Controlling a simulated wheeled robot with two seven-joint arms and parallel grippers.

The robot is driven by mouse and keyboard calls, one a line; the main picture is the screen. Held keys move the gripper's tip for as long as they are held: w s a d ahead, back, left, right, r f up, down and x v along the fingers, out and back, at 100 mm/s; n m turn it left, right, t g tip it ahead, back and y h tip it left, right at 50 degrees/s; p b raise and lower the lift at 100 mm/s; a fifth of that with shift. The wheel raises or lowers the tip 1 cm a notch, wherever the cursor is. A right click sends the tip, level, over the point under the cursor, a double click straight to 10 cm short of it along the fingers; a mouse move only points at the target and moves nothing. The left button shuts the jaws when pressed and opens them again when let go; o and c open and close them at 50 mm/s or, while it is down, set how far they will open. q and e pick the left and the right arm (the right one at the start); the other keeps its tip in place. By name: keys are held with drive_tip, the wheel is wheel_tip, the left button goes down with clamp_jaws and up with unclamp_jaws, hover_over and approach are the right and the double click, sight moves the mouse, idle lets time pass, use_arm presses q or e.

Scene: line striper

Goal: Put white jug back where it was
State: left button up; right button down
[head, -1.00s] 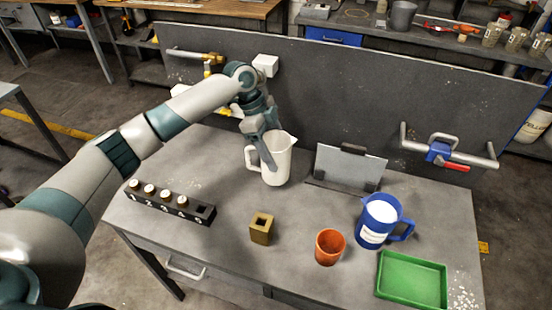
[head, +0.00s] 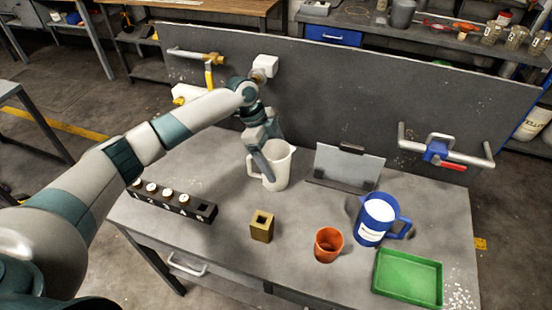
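The white jug (head: 279,172) stands upright at the back of the grey table, left of the clipboard-like stand, with its handle to the left. My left gripper (head: 266,172) comes down over the jug's left side from above. Its fingers overlap the rim and upper wall. I cannot tell whether they are closed on the wall or only beside it. My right gripper is out of view.
On the table (head: 290,240) are a numbered black rack (head: 172,205), a brass block (head: 261,228), an orange cup (head: 328,245), a blue jug (head: 376,222), a green tray (head: 408,280) and a grey stand (head: 347,168). A dark panel (head: 350,95) with pipes rises behind.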

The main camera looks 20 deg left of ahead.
sight(268, 144)
use_arm(q)
drive_tip(key=shift+r, duration=0.15)
drive_tip(key=b+v, duration=0.2)
drive_tip(key=v, duration=0.4)
drive_tip(key=shift+b, duration=0.35)
drive_tip(key=shift+a+r, duration=0.3)
drive_tip(key=shift+r, duration=0.35)
drive_tip(key=shift+a, duration=0.1)
